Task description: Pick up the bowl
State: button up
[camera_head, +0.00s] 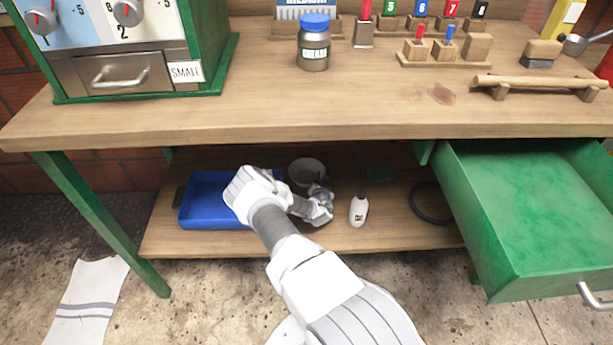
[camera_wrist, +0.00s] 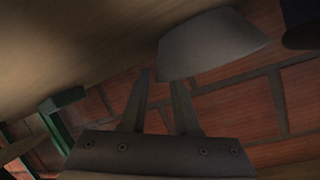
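The bowl (camera_head: 307,168) is grey and sits low at the back of the lower shelf, partly hidden behind my arm in the head view. In the wrist view the bowl (camera_wrist: 212,45) shows side-on at the upper right, close to the fingers. My gripper (camera_wrist: 161,78) has its two fingers apart, with nothing seen held between them. The right finger's tip is hidden by the bowl's lower edge; I cannot tell whether they touch. The left finger stands clear of the bowl. In the head view my gripper's fingertips are hidden by the hand.
On the lower shelf (camera_head: 400,233), a blue tray (camera_head: 190,216) lies left, a white bottle (camera_head: 358,211) and dark ring (camera_head: 415,205) right. The tabletop (camera_head: 250,110) overhangs my arm. An open green drawer (camera_head: 530,210) juts out right. A table leg (camera_head: 105,225) stands left.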

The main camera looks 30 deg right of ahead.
grip_shut()
jog(key=shift+a+r, duration=0.1)
jog(key=shift+r, duration=0.15)
dwell(0.4)
